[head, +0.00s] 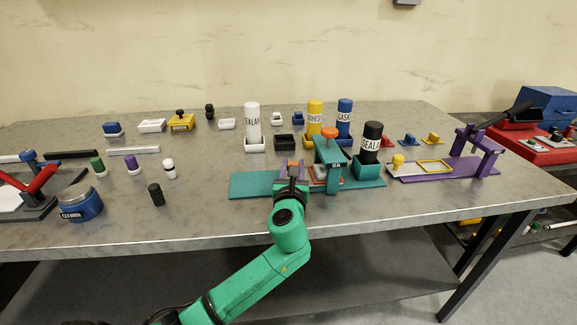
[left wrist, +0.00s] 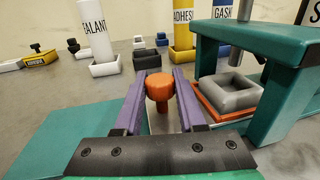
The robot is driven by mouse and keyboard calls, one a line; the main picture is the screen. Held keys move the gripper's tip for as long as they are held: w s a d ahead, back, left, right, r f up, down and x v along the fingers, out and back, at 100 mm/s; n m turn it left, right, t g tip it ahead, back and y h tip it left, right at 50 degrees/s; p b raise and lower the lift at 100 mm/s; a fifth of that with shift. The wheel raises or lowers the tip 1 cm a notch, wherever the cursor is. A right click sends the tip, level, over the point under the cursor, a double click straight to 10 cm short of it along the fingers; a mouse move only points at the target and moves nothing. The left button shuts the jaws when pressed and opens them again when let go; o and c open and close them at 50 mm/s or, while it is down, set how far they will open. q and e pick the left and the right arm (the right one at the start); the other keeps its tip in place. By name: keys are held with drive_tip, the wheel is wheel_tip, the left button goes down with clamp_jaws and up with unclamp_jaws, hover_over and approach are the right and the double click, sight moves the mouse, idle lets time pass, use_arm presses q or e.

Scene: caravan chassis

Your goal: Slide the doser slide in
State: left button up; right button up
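The teal doser (head: 327,152) stands on a long teal base (head: 250,186), with an orange knob on top. Beneath it lies an orange slide plate (left wrist: 208,110) with a grey square frame (left wrist: 233,92), partly under the doser's arch. An orange round handle (left wrist: 160,88) on a short stem stands left of the plate. My left gripper (head: 291,172) is low over the base, left of the doser. Its purple fingers (left wrist: 159,84) stand on either side of the handle, close to it; whether they press on it I cannot tell. My right gripper is not in view.
A black bottle (head: 372,140) stands in a teal holder right of the doser. White (head: 252,120), yellow (head: 314,118) and blue (head: 344,115) bottles stand behind. A purple fixture (head: 480,150) is further right.

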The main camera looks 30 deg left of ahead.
use_arm(q)
drive_tip(key=o, duration=0.4)
drive_tip(key=shift+w+d, duration=0.1)
drive_tip(key=shift+d, duration=0.1)
drive_tip(key=shift+w, duration=0.1)
drive_tip(key=shift+s+d, duration=0.15)
drive_tip(key=shift+s, duration=0.25)
drive_tip(key=v, duration=1.4)
drive_tip(key=shift+w, duration=0.1)
